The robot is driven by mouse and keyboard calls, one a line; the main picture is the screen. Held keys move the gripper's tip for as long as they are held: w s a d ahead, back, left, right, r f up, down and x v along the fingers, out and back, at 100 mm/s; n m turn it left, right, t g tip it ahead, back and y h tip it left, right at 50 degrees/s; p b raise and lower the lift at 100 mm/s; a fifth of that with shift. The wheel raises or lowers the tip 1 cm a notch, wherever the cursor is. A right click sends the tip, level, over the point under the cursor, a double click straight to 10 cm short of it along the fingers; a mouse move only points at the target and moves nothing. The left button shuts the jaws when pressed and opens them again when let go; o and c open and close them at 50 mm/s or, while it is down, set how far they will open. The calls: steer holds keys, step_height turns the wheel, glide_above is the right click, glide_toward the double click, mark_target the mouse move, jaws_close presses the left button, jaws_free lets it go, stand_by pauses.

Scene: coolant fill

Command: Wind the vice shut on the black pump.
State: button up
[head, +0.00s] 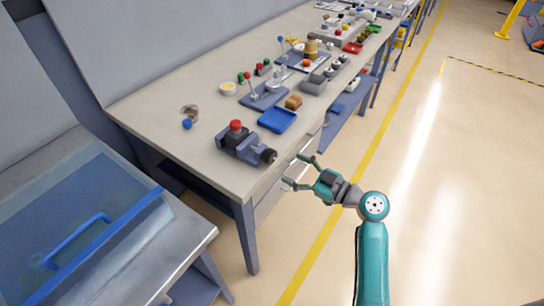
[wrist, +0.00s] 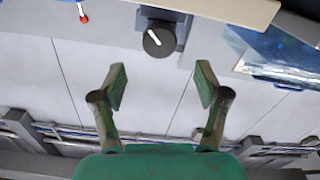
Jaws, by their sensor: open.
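The grey-blue vice (head: 226,147) stands near the front edge of the workbench. The black pump with a red cap (head: 236,126) sits upright at its jaws; I cannot tell whether both jaws touch it. The vice's round black knob (head: 268,156) faces the bench front. My gripper (head: 295,171) is open and empty, off the bench front and pointing at the knob. In the wrist view its fingertips (wrist: 162,86) are apart, with the knob ahead of them, roughly centred and untouched.
A blue-lidded tank (head: 80,230) stands at the lower left.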

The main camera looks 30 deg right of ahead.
mark_target(273, 158)
steer(key=x, duration=0.8)
steer(key=c, duration=1.2)
steer(key=shift+o, duration=0.2)
